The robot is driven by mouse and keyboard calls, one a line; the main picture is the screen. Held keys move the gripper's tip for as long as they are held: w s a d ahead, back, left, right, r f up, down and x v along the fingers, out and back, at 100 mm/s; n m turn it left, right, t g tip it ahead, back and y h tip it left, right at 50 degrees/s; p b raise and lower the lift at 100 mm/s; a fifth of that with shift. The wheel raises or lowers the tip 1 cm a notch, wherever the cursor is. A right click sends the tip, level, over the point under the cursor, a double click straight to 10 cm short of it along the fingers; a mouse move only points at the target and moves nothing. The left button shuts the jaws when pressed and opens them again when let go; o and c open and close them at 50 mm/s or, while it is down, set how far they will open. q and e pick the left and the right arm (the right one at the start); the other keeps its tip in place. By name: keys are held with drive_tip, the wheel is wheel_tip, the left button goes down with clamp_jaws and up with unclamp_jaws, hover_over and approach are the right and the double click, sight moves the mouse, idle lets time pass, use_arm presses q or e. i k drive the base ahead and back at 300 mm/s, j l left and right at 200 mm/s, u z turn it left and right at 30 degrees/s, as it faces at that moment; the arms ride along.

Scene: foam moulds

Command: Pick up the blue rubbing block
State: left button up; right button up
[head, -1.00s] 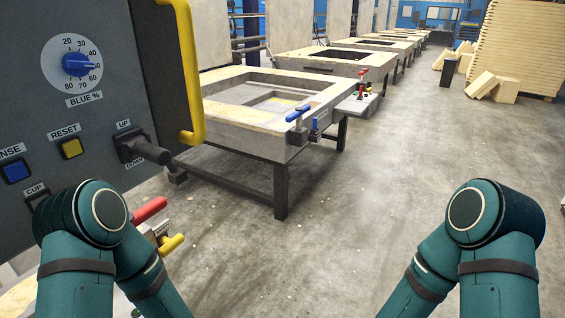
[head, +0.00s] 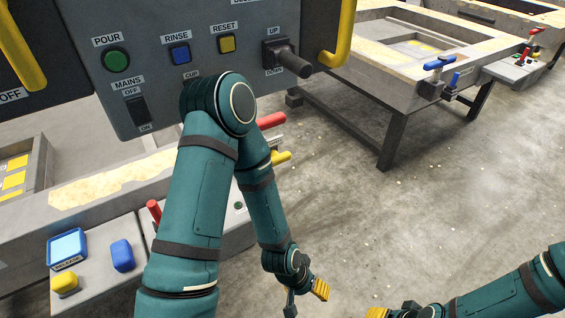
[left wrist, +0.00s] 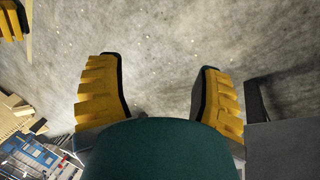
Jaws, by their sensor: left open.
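The blue rubbing block (head: 122,255) looks like a small rounded blue block. It lies on a grey ledge (head: 98,285) at lower left in the head view, between a blue-framed release pad and my left arm. My left gripper (head: 305,298) hangs low over the floor, well to the right of the block and apart from it. In the left wrist view its yellow ribbed fingers (left wrist: 160,92) stand wide apart with only floor between them. My right gripper (head: 378,313) shows only in part at the bottom edge, so its jaws cannot be judged.
The release pad (head: 67,249) and a yellow block (head: 65,283) sit left of the blue block. A red lever (head: 154,212) stands close behind it. A grey control panel (head: 190,60) hangs above. A mould table (head: 390,75) stands at upper right. The floor between is clear.

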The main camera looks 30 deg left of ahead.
sight(122, 253)
drive_tip(key=u, duration=2.45)
